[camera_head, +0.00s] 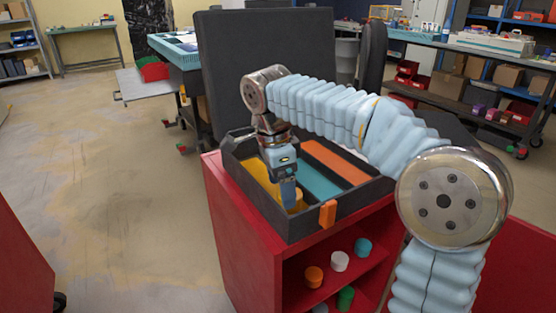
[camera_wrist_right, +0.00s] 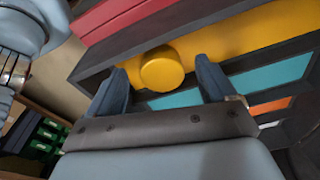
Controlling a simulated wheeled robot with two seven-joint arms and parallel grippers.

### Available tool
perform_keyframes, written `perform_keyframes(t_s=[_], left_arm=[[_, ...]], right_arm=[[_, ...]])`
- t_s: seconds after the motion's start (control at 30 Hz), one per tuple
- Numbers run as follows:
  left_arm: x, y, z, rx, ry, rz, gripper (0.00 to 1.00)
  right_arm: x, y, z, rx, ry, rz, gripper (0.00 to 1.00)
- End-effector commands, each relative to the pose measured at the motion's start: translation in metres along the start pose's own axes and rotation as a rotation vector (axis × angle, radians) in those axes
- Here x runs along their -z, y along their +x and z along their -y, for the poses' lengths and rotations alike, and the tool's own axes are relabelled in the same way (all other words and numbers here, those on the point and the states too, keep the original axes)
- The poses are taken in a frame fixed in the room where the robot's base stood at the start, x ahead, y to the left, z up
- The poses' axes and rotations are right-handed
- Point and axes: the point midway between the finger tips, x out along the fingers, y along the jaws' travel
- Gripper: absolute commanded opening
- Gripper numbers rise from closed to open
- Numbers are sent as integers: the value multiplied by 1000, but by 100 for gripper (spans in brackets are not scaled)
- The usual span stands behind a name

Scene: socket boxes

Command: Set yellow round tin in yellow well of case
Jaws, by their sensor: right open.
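The open black case (camera_head: 352,200) sits on a red cabinet. It has a yellow well (camera_head: 252,165), a teal well (camera_head: 318,180) and an orange well (camera_head: 336,160). The yellow round tin (camera_wrist_right: 161,70) is at one end of the yellow well, which also shows in the right wrist view (camera_wrist_right: 225,35). In the head view the tin (camera_head: 298,199) is partly hidden by my right gripper (camera_head: 289,204). That gripper (camera_wrist_right: 165,82) is open and points down into the case, with the tin between its fingers, nearer one finger. I see a gap to the other finger. My left gripper is out of view.
The case has an orange latch (camera_head: 327,214) in front and a raised dark lid (camera_head: 235,65) behind. Below, the red shelf holds an orange tin (camera_head: 313,277), a white tin (camera_head: 340,261), a teal tin (camera_head: 363,247) and a green piece (camera_head: 346,297). Open floor lies left.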

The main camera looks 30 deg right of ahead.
Motion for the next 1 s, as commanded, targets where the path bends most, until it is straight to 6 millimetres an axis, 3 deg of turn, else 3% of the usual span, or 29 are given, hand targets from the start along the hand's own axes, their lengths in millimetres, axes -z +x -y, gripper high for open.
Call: perform_keyframes(t_s=[0.2, 0.43, 0.83, 1.0], left_arm=[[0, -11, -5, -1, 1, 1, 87], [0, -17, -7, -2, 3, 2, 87], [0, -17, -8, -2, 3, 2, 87], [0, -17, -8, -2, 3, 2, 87]], right_arm=[[0, -55, 1, 3, -1, 1, 84], [-1, -89, 1, 1, -2, 1, 84], [0, -94, 0, 0, -2, 0, 84], [-10, -77, 10, -1, -62, 5, 84]])
